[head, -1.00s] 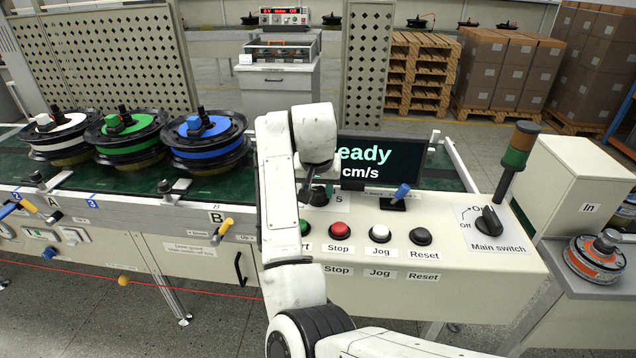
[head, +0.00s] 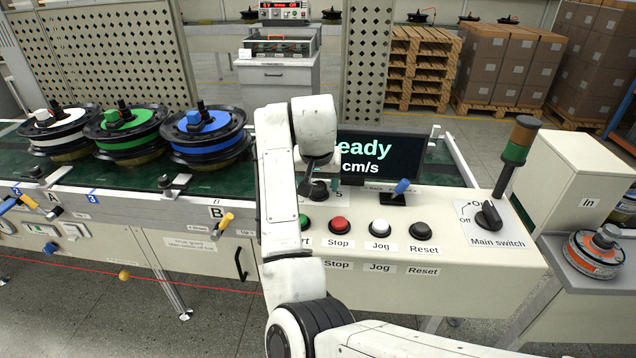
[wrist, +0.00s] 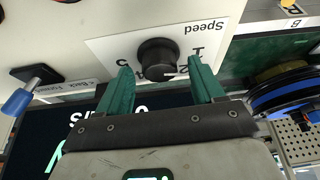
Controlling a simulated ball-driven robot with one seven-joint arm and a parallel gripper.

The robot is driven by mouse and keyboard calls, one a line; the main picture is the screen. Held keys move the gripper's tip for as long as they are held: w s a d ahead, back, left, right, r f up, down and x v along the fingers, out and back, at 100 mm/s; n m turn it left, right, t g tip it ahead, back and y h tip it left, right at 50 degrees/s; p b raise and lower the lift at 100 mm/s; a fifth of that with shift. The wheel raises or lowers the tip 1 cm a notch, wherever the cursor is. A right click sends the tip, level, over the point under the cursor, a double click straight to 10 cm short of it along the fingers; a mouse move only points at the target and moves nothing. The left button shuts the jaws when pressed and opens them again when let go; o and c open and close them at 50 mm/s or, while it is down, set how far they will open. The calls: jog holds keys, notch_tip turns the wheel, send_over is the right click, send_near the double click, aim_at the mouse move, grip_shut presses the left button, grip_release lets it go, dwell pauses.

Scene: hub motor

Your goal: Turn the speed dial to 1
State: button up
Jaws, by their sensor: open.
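The speed dial (wrist: 157,58) is a round black knob on a white plate marked "Speed", seen upside down in the wrist view. A small white mark shows on the knob's lower edge. My gripper (wrist: 159,66) is open, with one green finger on each side of the knob; I cannot tell whether they touch it. In the head view the dial (head: 319,189) shows beside a "5", partly hidden by my arm. The screen (head: 380,158) reads "eady" and "cm/s", its left part covered.
The panel carries a red Stop button (head: 339,225), a white Jog button (head: 380,227), a black Reset button (head: 420,230), a blue-tipped lever (head: 402,187) and the main switch (head: 488,215). Hub motors with white, green and blue bands (head: 208,142) sit on the conveyor at left.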

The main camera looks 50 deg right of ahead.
jog(key=v, duration=1)
jog(key=shift+a, duration=0.1)
